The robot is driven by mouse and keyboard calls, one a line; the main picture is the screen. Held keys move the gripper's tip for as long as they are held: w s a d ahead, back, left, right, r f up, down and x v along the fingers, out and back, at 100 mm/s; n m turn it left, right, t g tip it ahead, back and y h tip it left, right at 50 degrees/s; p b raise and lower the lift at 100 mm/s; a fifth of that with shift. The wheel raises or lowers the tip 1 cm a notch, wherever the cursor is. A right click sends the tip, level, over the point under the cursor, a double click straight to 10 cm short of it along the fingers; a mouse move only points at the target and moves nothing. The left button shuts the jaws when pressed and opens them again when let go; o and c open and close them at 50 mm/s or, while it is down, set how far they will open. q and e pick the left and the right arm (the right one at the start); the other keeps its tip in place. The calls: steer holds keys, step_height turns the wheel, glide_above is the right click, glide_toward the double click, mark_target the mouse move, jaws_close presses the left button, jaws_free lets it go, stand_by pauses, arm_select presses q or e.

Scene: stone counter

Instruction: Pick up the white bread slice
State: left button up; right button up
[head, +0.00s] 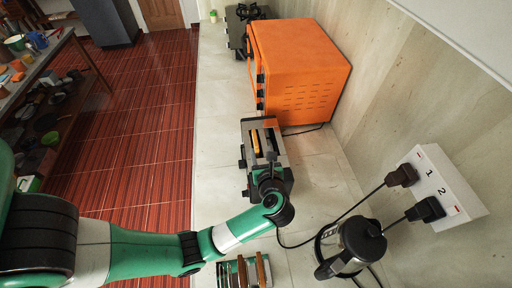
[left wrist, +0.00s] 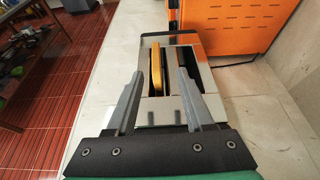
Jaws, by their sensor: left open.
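A bread slice (head: 256,137) stands on edge in a slot of the metal toaster (head: 246,158), its golden-brown side showing. In the left wrist view the slice (left wrist: 157,68) sticks up from the toaster's left slot. The other slot looks dark, with no bread visible in it. My left gripper (head: 266,160) is above the near part of the toaster. In the left wrist view its two fingers (left wrist: 160,73) are spread apart and empty, with the slice ahead between their tips, not gripped. The slice's lower part is hidden in the slot. My right gripper is not in view.
An orange oven (head: 300,70) stands beyond the toaster. A kettle (head: 352,243), a power strip (head: 442,188) and cables are at the right. A rack with brown slabs (head: 262,270) is at the bottom. The counter (head: 216,100) left of the toaster is clear.

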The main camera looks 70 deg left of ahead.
mark_target(256, 139)
arm_select(q)
steer(key=x, duration=0.5)
steer(key=shift+a, duration=0.1)
steer(key=x, duration=0.3)
steer(key=b+x, duration=0.1)
steer(key=x, duration=0.1)
steer(key=shift+s+a+r, duration=0.1)
steer(key=shift+s+a, duration=0.15)
steer(key=shift+s, duration=0.05)
jaws_close()
